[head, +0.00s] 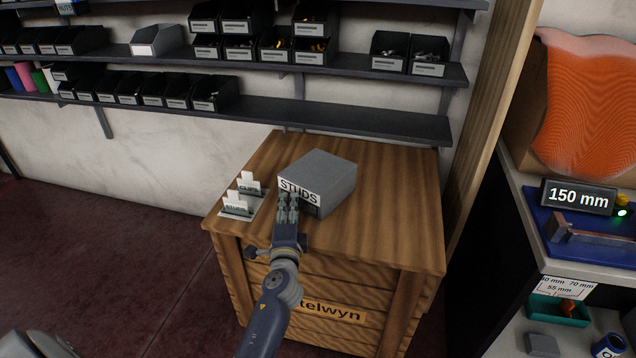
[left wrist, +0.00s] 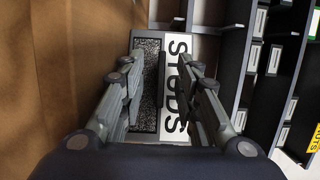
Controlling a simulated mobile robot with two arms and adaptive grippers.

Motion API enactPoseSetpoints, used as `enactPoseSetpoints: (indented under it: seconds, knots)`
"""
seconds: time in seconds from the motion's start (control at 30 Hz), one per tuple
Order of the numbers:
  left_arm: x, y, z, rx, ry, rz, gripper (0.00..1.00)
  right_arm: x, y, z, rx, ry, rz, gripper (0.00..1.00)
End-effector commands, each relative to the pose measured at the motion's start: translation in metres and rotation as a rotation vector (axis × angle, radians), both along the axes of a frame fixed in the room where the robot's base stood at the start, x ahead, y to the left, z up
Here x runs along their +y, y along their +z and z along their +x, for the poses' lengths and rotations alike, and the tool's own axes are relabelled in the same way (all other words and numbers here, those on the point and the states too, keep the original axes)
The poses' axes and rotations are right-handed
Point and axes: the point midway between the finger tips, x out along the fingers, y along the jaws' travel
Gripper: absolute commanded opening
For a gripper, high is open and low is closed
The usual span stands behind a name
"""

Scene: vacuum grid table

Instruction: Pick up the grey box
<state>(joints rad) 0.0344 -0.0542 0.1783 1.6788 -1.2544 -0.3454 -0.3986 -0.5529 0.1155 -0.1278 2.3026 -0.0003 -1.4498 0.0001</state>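The grey box (head: 327,176) sits on the wooden crate-like table (head: 390,225), with a white "STUDS" label and a dark patch on its front. My left gripper (head: 288,200) is at the box's front face and covers part of that face. In the left wrist view the two fingers (left wrist: 157,85) stand apart, with the dark speckled patch and a dark bar between them. The box's label (left wrist: 178,85) shows partly behind the right-hand finger. Whether the fingers touch the box cannot be told. My right gripper is in neither view.
White card holders (head: 240,200) stand on the table just left of the box. Shelves with dark bins (head: 205,95) run along the wall behind. A wooden post (head: 490,130) and a bench with a "150 mm" display (head: 578,197) stand right. The table's right side is clear.

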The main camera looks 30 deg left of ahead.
Motion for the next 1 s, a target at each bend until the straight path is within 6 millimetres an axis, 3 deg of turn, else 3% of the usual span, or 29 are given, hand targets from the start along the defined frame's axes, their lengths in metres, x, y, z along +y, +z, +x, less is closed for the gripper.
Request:
enactPoseSetpoints:
  seconds: [0.33,0.47,1.0]
  knots:
    - [0.0044,0.0000,0.0080,0.000,0.000,-0.001,0.30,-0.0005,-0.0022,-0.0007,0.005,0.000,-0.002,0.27]
    - [0.0044,0.0000,0.0079,0.000,0.000,-0.001,0.01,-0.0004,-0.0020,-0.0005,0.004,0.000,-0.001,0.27]
    - [0.0039,0.0040,0.0083,-0.004,-0.002,-0.001,0.00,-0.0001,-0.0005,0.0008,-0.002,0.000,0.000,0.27]
